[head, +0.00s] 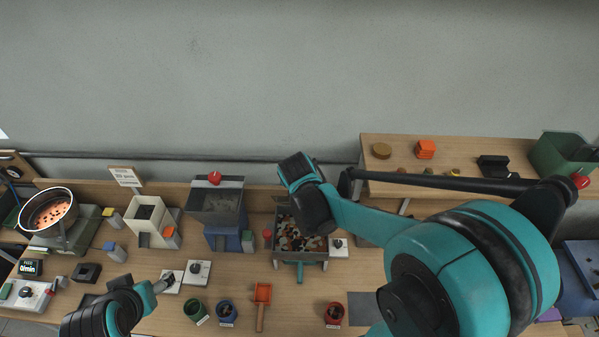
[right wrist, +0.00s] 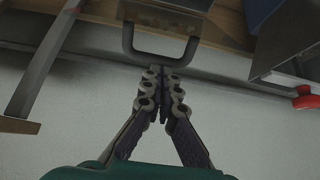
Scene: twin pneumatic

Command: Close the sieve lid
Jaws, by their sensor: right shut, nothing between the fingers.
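The sieve (head: 312,254) is an open tray full of mixed dark, pale and rust-coloured pieces, at the middle of the bench. In the right wrist view, a grey plate with a dark U-shaped handle (right wrist: 128,42), apparently the sieve lid, is at the top. My right gripper (right wrist: 163,72) is shut and empty, its tips close to the handle's crossbar; I cannot tell if they touch. In the head view my right wrist hides that gripper and most of the lid. My left gripper (head: 165,283) is low at the left, its finger state unclear.
A grey hopper with a red knob (head: 215,178) stands left of the sieve; the knob also shows in the right wrist view (right wrist: 305,101). A wooden shelf (head: 460,146) is right.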

